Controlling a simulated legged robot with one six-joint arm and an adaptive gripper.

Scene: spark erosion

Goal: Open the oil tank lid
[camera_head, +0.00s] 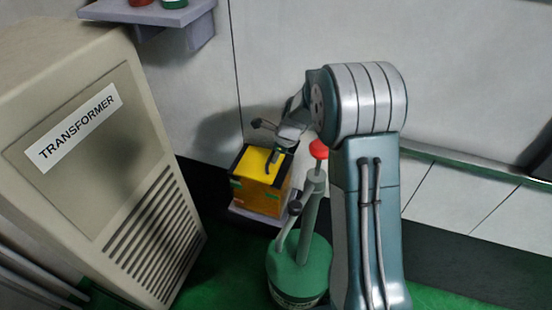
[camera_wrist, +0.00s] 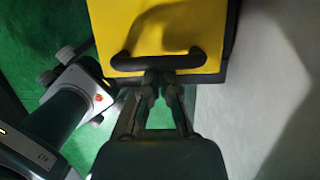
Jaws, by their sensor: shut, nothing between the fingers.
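A yellow box (camera_head: 263,180) with black edges stands on a low grey base by the wall; I take it for the oil tank. In the wrist view its yellow top face (camera_wrist: 188,18) fills the upper middle, with a curved black handle (camera_wrist: 130,62) across it. My gripper (camera_head: 272,165) is at the top of the box in the head view. In the wrist view my gripper (camera_wrist: 161,76) has its fingertips together right at the handle's near edge, with nothing between them. Whether they touch the handle is unclear. The lid looks shut.
A green canister (camera_head: 300,268) with a red knob (camera_head: 319,149) stands in front of the box, close to my arm. A large beige transformer cabinet (camera_head: 110,150) is on the left. A grey shelf (camera_head: 150,14) juts from the wall above.

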